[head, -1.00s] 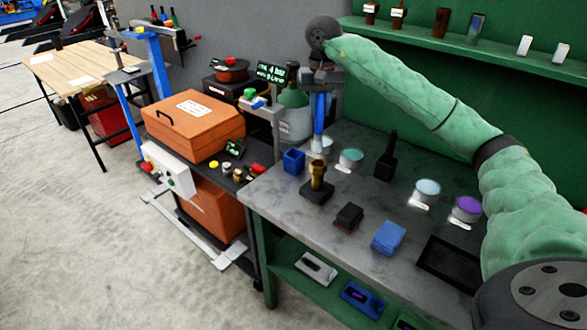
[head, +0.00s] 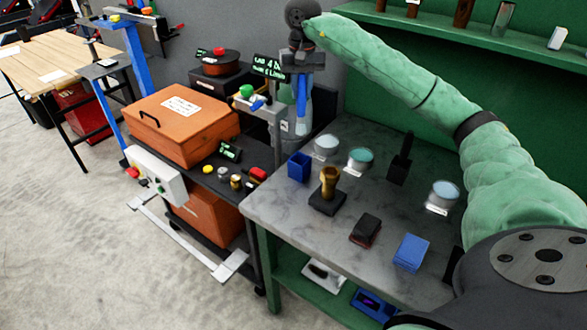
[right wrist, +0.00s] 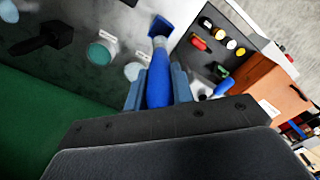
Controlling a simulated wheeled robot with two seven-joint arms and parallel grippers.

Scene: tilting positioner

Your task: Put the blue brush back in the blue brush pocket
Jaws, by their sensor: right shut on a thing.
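The blue brush (head: 302,97) hangs roughly upright with its blue handle in my right gripper (head: 303,66). The right wrist view shows the blue handle (right wrist: 158,82) between the two blue-grey fingers of the right gripper (right wrist: 158,90), shut on it. The blue brush pocket (head: 299,166) is an open-topped blue box on the bench, below the brush and apart from it in the head view. In the right wrist view the pocket (right wrist: 161,24) shows just beyond the brush's pale tip. My left gripper is not in view.
On the grey bench (head: 285,215) stand a dark block with a brass piece (head: 328,190), round tins (head: 360,160), a black brush (head: 400,160), a black-red block (head: 365,230) and a blue block (head: 411,252).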

